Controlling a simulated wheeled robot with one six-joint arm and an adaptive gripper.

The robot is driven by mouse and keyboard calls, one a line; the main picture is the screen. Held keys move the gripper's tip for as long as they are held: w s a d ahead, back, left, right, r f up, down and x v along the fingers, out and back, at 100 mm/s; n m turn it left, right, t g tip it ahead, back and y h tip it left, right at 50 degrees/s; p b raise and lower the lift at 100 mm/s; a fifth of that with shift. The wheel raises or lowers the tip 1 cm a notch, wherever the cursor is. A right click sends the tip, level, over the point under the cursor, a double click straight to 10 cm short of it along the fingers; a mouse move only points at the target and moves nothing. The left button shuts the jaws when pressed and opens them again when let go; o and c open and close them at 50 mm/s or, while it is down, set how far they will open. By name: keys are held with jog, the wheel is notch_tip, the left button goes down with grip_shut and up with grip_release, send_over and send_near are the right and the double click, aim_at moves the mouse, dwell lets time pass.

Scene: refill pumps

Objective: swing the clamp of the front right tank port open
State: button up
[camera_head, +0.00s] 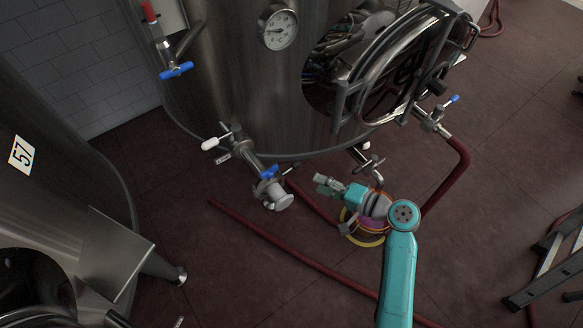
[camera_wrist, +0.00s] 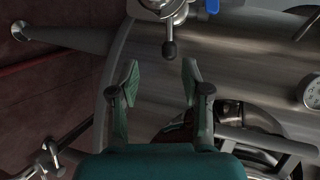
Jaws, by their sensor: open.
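A steel tank (camera_head: 235,85) has several ports low on its wall. The port facing my gripper (camera_head: 325,184) ends in a round capped fitting (camera_head: 276,194) with a blue handle (camera_head: 269,172). In the wrist view this port's clamp (camera_wrist: 162,8) is at the top edge, partly cut off, with a dark-knobbed lever (camera_wrist: 169,46) hanging from it. My gripper, also in the wrist view (camera_wrist: 161,70), is open and empty. Its fingertips point at the lever, with the knob just beyond the gap between them. I see no contact.
An open round hatch (camera_head: 395,65) and a port with a red hose (camera_head: 449,172) are on the right. Another tank (camera_head: 60,190) with an outlet pipe stands left. Red hoses cross the floor. A ladder (camera_head: 553,262) stands lower right.

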aim_at(291, 169)
jog(key=shift+y, duration=0.3)
jog(key=x, duration=0.7)
jog(key=r+x, duration=0.1)
jog(key=x, duration=0.3)
jog(key=shift+w, duration=0.25)
grip_shut()
